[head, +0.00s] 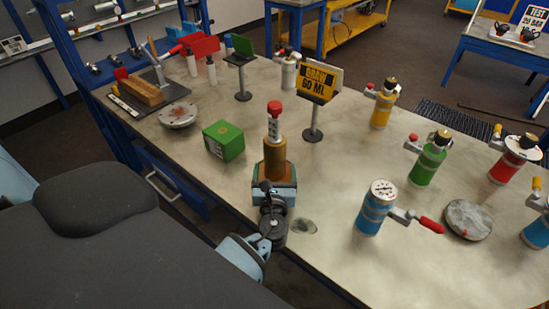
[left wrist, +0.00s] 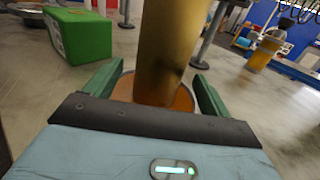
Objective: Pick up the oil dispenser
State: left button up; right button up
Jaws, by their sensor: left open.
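The oil dispenser appears to be the amber cylinder (head: 274,157) with a grey neck and red top, upright on the near part of the table. My left gripper (head: 273,183) is low at its near side, pointing at it. In the left wrist view the amber body (left wrist: 172,45) stands between the two green fingers of my left gripper (left wrist: 158,88). The fingers are open, with gaps on both sides of the body. Its lower part widens into an orange base, partly hidden by the gripper. My right gripper is not in view.
A green box (head: 224,140) stands to the left. A yellow "DRAW 60 ML" sign (head: 318,84) on a stand is behind. A blue vessel (head: 375,207) with a red handle stands to the right, with green (head: 428,160) and yellow (head: 382,108) vessels beyond. Table is clear between them.

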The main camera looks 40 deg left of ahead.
pick_arm(q)
jog(key=shift+w+a, duration=0.35)
jog(key=shift+w, duration=0.2)
jog(key=shift+c, duration=0.4)
jog(key=c, duration=1.2)
jog(key=shift+c, duration=0.2)
jog(key=shift+r, duration=0.2)
